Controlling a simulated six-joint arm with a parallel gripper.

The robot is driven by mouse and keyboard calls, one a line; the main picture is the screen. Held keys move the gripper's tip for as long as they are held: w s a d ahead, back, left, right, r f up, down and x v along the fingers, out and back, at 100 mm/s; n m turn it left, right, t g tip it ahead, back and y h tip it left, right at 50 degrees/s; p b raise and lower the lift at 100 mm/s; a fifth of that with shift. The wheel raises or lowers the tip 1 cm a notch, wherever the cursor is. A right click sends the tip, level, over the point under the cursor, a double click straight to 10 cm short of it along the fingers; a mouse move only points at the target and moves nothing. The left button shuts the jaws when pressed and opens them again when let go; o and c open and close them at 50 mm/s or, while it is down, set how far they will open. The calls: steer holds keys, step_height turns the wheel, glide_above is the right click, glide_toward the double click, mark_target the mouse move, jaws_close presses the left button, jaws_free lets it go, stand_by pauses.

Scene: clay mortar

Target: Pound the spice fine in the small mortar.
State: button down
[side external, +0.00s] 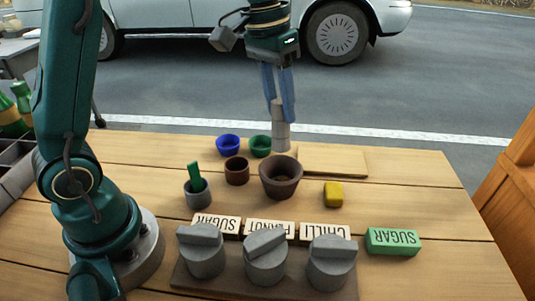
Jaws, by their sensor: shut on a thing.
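My gripper (281,108) is shut on a grey stepped pestle (280,130) and holds it upright, pointing down. The pestle's lower end is at the far rim of the larger brown mortar (281,184); I cannot tell whether it is inside or behind it. A smaller dark-brown bowl (237,173), possibly the small mortar, stands left of the larger one. A grey cup (198,195) with a green handle-like piece (194,176) in it stands further left. No spice shows clearly inside any vessel.
Blue (228,146) and green (260,147) bowls stand behind.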

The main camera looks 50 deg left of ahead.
mark_target(279, 146)
steer(key=shift+f, duration=3.5)
steer(key=shift+f, duration=0.35)
steer(key=shift+f, duration=0.75)
steer(key=shift+r, duration=0.9)
steer(key=shift+f, duration=0.1)
steer(key=shift+f, duration=0.8)
